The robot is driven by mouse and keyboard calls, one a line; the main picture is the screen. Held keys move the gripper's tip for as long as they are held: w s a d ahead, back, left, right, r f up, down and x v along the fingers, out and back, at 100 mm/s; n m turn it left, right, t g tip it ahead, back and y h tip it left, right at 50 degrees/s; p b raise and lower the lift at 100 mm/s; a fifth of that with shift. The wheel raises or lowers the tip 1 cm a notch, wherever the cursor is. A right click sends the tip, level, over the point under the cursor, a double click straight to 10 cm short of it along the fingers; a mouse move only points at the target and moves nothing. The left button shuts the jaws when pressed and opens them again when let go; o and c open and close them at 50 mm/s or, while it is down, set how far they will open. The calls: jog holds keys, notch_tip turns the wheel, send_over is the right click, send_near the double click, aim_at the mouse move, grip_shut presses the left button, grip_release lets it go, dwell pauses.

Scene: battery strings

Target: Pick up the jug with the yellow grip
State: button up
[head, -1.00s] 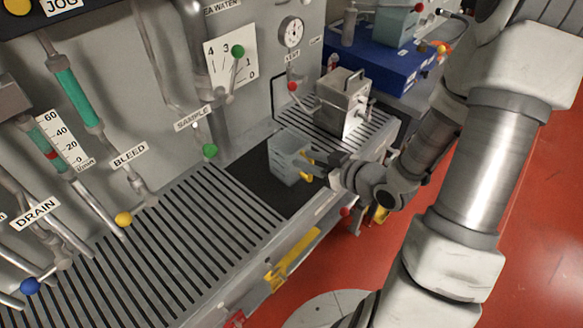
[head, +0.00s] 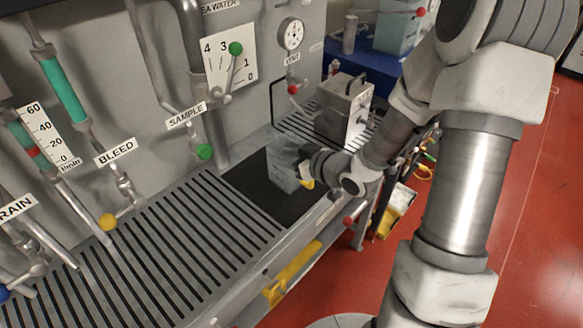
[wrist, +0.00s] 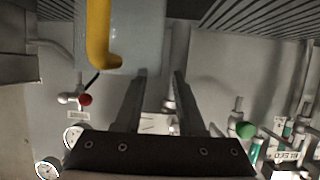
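The jug (head: 283,168) is a translucent grey vessel standing upright on the dark mat of the bench. Its yellow grip (head: 307,184) faces my arm; only its lower part shows in the head view, the rest being behind my gripper (head: 304,158). In the wrist view the jug (wrist: 140,35) is at the top, with the yellow grip (wrist: 99,35) at its left. My gripper (wrist: 161,76) is open there, its two fingers apart with nothing between them gripped. The grip lies to the left of both fingers, not between them. Whether a fingertip touches the jug cannot be told.
A metal box with a handle (head: 345,108) stands just beyond the jug. The panel wall behind carries a red-knobbed valve (head: 293,89) and a green-knobbed sample valve (head: 204,151). The slatted bench top (head: 185,240) at the left is clear.

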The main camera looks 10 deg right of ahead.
aim_at(276, 153)
jog(key=x, duration=0.3)
jog(key=shift+w+f, duration=0.15)
grip_shut()
dwell(1.3)
